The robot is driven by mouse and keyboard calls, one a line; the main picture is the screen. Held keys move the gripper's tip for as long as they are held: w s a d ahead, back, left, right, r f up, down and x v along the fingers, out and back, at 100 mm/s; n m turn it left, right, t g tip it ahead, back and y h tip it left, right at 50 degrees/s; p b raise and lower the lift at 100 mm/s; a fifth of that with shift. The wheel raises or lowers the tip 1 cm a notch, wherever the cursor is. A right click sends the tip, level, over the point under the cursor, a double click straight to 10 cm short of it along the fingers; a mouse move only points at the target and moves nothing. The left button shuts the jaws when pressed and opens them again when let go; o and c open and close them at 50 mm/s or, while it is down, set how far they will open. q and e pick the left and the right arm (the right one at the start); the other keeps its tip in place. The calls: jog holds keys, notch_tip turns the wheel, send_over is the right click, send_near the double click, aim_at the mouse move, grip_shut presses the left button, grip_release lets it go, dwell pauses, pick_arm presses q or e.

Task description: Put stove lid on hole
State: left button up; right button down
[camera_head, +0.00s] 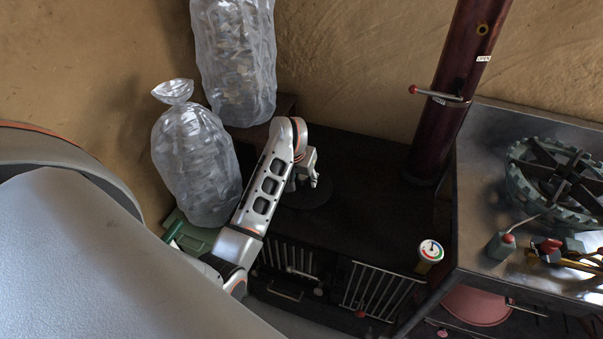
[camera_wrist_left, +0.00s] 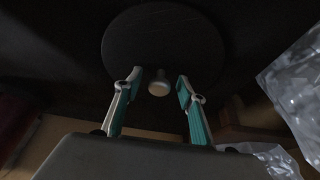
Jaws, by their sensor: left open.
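The stove lid is a dark round disc (camera_wrist_left: 165,50) with a small pale knob (camera_wrist_left: 158,86) in the left wrist view. In the head view the lid (camera_head: 308,196) lies on the black stove top (camera_head: 365,205), partly hidden by my left arm. My left gripper (camera_head: 312,181) is over the lid. In the left wrist view its two teal-padded fingers (camera_wrist_left: 159,92) are open, one on each side of the knob, with gaps visible. I cannot make out the stove hole. My right gripper is not in view.
Clear bags of ice-like pieces (camera_head: 195,165) (camera_head: 235,60) stand left of my arm. A dark red stovepipe (camera_head: 447,90) rises at the stove's back right. A metal counter (camera_head: 485,180) with a green burner (camera_head: 558,180) is at right. A gauge (camera_head: 431,250) sits at the stove's front.

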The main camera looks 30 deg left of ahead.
pick_arm(q)
jog(key=v, duration=1.2)
jog(key=shift+s+f, duration=0.1)
